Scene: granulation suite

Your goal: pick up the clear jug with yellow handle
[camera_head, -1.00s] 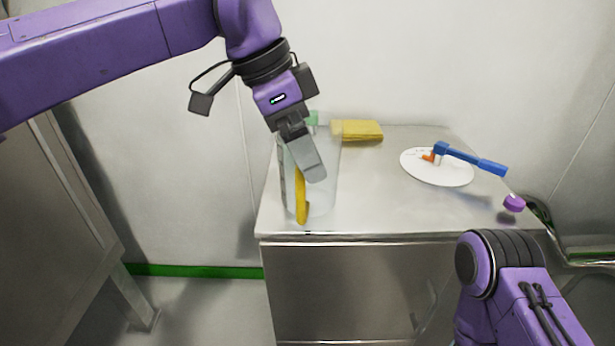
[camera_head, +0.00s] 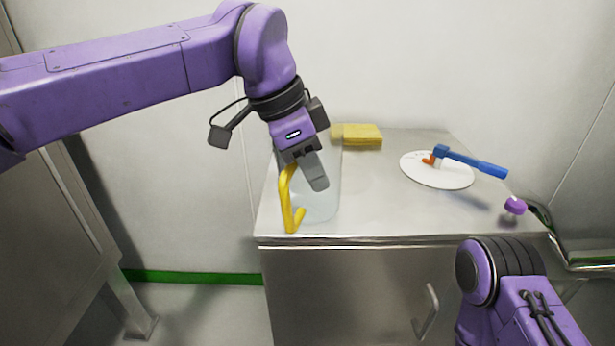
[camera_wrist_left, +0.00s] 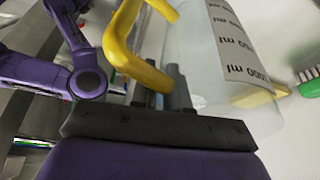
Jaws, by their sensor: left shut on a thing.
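The clear jug (camera_head: 325,200) with a yellow handle (camera_head: 287,200) is at the front left of the steel counter. It looks upright, and I cannot tell whether its base touches the counter. My left gripper (camera_head: 313,178) reaches down over it and is shut on the yellow handle at its upper part. In the left wrist view the handle (camera_wrist_left: 125,45) runs to the dark fingers (camera_wrist_left: 172,92), and the jug wall (camera_wrist_left: 200,60) with black volume marks is just beside them. The fingers partly hide the grip. My right gripper is out of view.
On the steel counter (camera_head: 380,215), a yellow block (camera_head: 358,136) lies at the back and a white disc (camera_head: 425,173) with a blue-handled tool (camera_head: 475,161) lies to the right. A purple knob (camera_head: 515,205) is at the right edge. The counter's middle is clear.

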